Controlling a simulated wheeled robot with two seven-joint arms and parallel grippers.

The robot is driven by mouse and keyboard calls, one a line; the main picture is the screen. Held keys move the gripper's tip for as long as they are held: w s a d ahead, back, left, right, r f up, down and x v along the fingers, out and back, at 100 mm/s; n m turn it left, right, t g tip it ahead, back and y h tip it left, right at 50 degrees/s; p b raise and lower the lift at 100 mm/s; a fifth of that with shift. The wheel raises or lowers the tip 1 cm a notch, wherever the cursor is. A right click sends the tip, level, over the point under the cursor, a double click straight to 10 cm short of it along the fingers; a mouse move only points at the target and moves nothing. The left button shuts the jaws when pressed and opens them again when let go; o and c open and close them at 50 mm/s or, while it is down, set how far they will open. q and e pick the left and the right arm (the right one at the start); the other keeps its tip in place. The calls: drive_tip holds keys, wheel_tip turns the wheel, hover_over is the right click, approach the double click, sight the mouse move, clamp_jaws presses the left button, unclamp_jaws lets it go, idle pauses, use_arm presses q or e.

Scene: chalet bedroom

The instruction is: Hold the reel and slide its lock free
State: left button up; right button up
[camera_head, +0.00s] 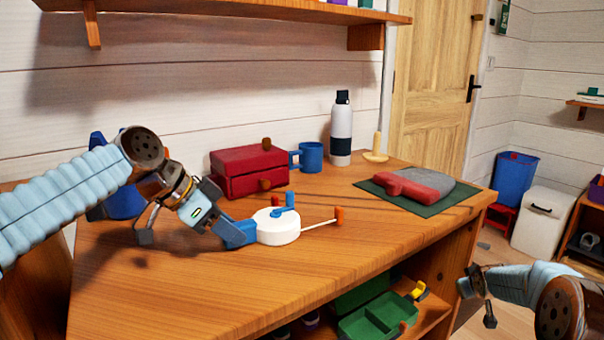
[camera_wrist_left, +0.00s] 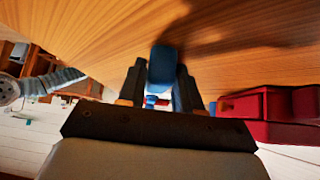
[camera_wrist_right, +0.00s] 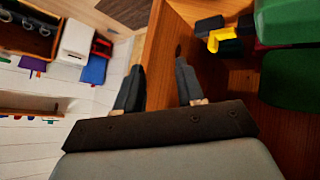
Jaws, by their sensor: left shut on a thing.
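The reel (camera_head: 279,232) is a white disc lying on the wooden desk, with a blue handle (camera_head: 238,234) on its left side. Blue pieces (camera_head: 286,203) stand on its top; I cannot tell which is the lock. A pale rod or cord runs right from it to an orange end piece (camera_head: 338,214). My left gripper (camera_head: 222,229) is shut on the blue handle, which also shows between the fingers in the left wrist view (camera_wrist_left: 162,66). My right gripper (camera_wrist_right: 159,70) is open and empty, off the desk's right front side, low in the head view (camera_head: 474,286).
A red box (camera_head: 250,172), blue mug (camera_head: 311,157) and bottle (camera_head: 341,130) stand behind the reel. A green mat (camera_head: 425,208) bears a red and grey item. A green box (camera_head: 375,318) sits on the shelf below. The desk in front of the reel is clear.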

drive_tip(key=d+r+t+h, duration=0.1)
drive_tip(key=d+r, duration=0.2)
drive_tip(key=r, duration=0.3)
drive_tip(key=w+d+r+h, duration=0.1)
drive_tip(key=d+r, duration=0.2)
drive_tip(key=r, duration=0.3)
drive_tip(key=d+r+t+h, duration=0.1)
drive_tip(key=d+r, duration=0.2)
drive_tip(key=r, duration=0.3)
drive_tip(key=a+r+n+t, duration=0.1)
drive_tip(key=a+r, duration=0.3)
drive_tip(key=r, duration=0.4)
drive_tip(key=a+r+n, duration=0.1)
drive_tip(key=a+r, duration=0.3)
drive_tip(key=r, duration=0.5)
drive_tip(key=a+r, duration=0.4)
drive_tip(key=a, duration=0.5)
drive_tip(key=n+g+y, duration=0.2)
drive_tip(key=g+y, duration=0.3)
drive_tip(key=y, duration=0.5)
approach(277, 201)
drive_tip(key=shift+r, duration=0.55)
drive_tip(key=shift+a+f, duration=0.1)
drive_tip(key=shift+a, duration=0.05)
drive_tip(key=shift+w+a+f, duration=0.1)
drive_tip(key=shift+w+f, duration=0.05)
drive_tip(key=shift+f, duration=0.15)
drive_tip(key=x, duration=0.9)
drive_tip(key=shift+f, duration=0.15)
drive_tip(key=shift+f, duration=0.1)
